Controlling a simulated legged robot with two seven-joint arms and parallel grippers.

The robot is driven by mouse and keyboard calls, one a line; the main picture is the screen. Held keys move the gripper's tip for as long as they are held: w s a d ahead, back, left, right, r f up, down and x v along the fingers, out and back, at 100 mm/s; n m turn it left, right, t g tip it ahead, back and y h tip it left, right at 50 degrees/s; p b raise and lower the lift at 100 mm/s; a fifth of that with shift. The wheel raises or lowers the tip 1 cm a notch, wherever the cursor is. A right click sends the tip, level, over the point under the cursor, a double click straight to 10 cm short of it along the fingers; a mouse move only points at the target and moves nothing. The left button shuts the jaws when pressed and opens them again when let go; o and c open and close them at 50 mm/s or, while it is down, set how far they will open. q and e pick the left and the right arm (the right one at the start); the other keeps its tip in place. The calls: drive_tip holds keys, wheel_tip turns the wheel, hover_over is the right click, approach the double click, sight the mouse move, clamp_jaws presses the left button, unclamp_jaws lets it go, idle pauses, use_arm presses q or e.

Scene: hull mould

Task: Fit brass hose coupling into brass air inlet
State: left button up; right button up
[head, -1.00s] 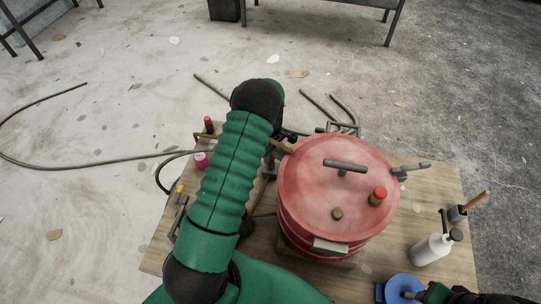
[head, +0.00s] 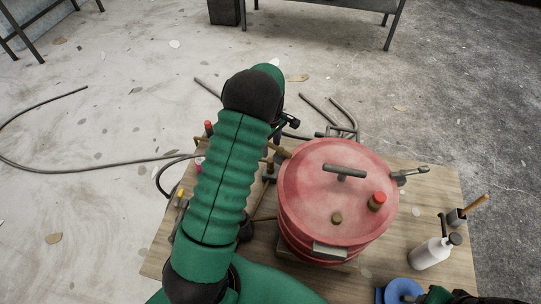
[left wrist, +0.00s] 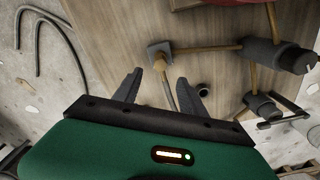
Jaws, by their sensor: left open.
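My left gripper (head: 291,121) shows past the wrist, beyond the left rear of the red pot (head: 337,190). In the left wrist view its two dark fingers (left wrist: 159,77) are apart with nothing gripped. A small brass piece (left wrist: 160,64) by a dark square block shows between and beyond the fingertips; it may be the hose coupling, with a thin grey line running down from it. A brass pipe (left wrist: 205,48) runs from near that block to a dark fitting; I cannot tell whether it is the air inlet. In the head view a brass stub (head: 282,152) sits at the pot's left side.
The pot stands on a wooden table (head: 432,200). A white spray bottle (head: 431,254), a brush pot (head: 457,217) and a blue roll (head: 402,290) are at the right. A dark hose (head: 100,168) trails over the floor. My right arm (head: 455,296) shows at the lower right edge.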

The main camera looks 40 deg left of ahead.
use_arm(q)
wheel_tip(320, 180, up, 7)
drive_tip(key=shift+r, duration=0.15)
idle(0.4)
